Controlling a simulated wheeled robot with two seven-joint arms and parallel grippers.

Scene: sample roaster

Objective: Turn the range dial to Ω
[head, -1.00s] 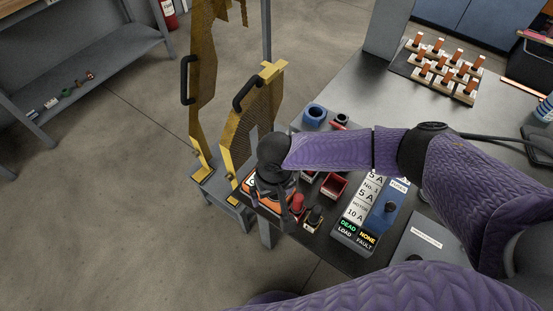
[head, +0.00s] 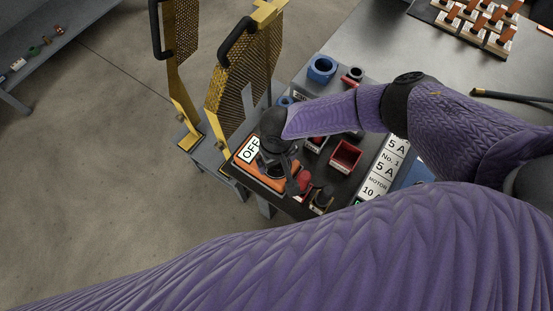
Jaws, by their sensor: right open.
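An orange meter (head: 262,178) with a white OFF label (head: 249,149) lies at the left end of the dark bench mat. My right gripper (head: 279,172) points down over the meter with its jaws open. The gripper covers the middle of the meter, so the range dial and its pointer are hidden. I cannot tell whether the fingers touch the dial. My left gripper is not in view.
Red (head: 304,182) and black (head: 322,198) posts stand close right of the meter. Yellow mesh guards (head: 243,70) with black handles rise behind-left. A purple arm link of mine covers the foreground.

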